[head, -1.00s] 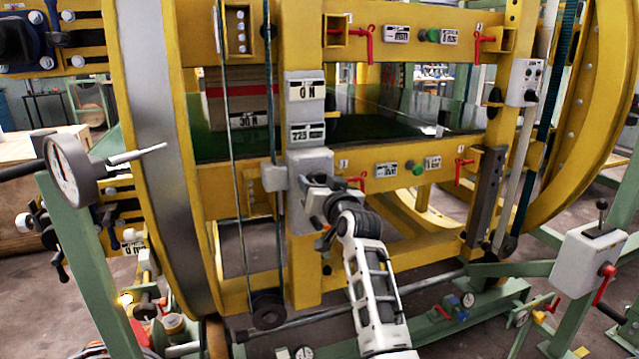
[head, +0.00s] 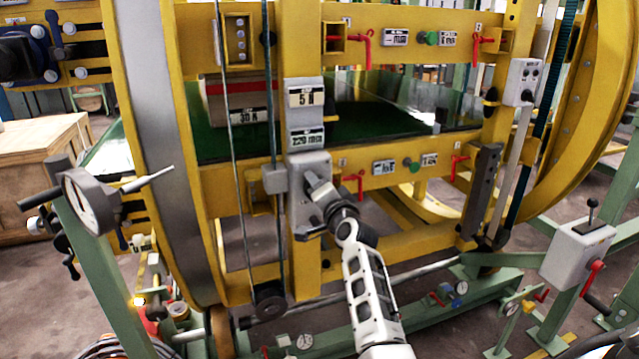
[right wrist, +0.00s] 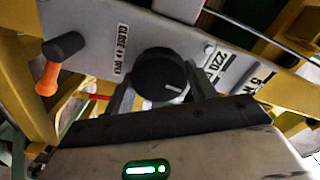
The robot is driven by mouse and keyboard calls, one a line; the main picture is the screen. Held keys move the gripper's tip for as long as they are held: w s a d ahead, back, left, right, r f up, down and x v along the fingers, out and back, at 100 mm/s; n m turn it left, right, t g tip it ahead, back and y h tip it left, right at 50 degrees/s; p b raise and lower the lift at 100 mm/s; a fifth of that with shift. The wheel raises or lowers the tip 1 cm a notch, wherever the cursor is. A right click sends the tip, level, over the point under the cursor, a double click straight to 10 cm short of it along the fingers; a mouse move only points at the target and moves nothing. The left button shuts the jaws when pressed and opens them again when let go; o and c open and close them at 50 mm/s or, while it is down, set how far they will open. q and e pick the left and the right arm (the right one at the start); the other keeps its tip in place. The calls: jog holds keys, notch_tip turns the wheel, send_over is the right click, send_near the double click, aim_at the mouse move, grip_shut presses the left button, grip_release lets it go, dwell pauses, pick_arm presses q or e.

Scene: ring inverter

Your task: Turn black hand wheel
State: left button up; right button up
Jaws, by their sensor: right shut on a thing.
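The black hand wheel (right wrist: 160,75) is a round dark knob with a short white mark on its face. It sits on a grey housing (right wrist: 95,28) in the right wrist view. My right gripper (right wrist: 153,88) has one finger on each side of the knob and is shut on it. In the head view my right gripper (head: 312,205) is at the grey box (head: 310,165) on the yellow upright, and the knob is hidden there by the gripper.
Two labels above the box read about 5 N (head: 306,97) and 220 mm (head: 306,138). An orange handle (right wrist: 48,78) stands near the gripper in the wrist view. Yellow frame bars (head: 420,168) and red levers (head: 362,180) surround the arm. A dial gauge (head: 90,200) stands at left.

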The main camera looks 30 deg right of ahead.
jog(key=shift+m, duration=0.5)
jog(key=shift+m+p, duration=0.3)
jog(key=shift+m, duration=0.1)
jog(key=o, duration=1)
